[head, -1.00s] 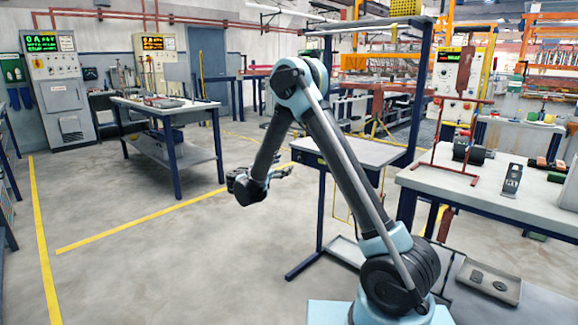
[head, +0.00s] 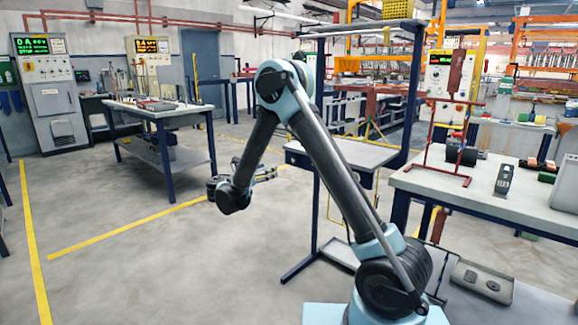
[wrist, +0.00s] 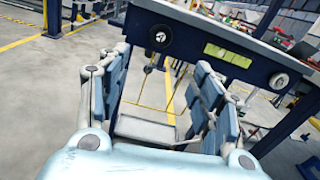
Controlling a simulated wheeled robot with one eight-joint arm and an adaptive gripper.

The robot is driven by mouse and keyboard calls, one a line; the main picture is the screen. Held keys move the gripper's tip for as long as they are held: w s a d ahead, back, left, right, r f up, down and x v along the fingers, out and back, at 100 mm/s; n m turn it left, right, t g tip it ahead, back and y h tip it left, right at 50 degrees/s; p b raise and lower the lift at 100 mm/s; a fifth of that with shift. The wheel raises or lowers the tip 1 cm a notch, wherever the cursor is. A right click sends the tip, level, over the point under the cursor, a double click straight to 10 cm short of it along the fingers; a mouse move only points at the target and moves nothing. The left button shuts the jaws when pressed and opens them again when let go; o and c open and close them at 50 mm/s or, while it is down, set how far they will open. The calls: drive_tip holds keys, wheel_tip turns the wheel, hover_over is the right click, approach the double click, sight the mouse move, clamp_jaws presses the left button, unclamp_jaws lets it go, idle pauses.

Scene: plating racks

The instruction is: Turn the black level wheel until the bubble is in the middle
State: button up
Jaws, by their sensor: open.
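In the wrist view, a dark blue bench edge carries two black wheels, one at left (wrist: 160,38) and one at right (wrist: 279,81). A yellow-green level vial (wrist: 228,55) sits between them. Its bubble is too small to make out. My gripper (wrist: 163,65) is open and empty, its blue-grey fingers apart on both sides of the view, with the left wheel beyond the gap. In the head view, my gripper (head: 268,174) hangs left of the small grey-topped bench (head: 345,154), apart from it. The wheels and vial cannot be made out there.
A long table (head: 480,190) with a red stand (head: 440,172) is at the right. A two-level workbench (head: 165,112) is at the back left. The bench's lower shelf (wrist: 146,128) shows below its edge. Open floor with yellow lines lies left of my arm.

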drive_tip(key=s+n, duration=0.1)
drive_tip(key=n, duration=0.1)
approach(293, 161)
drive_tip(key=x, duration=0.8)
drive_tip(key=shift+w+d, duration=0.15)
drive_tip(key=shift+w, duration=0.1)
drive_tip(key=c, duration=1.1)
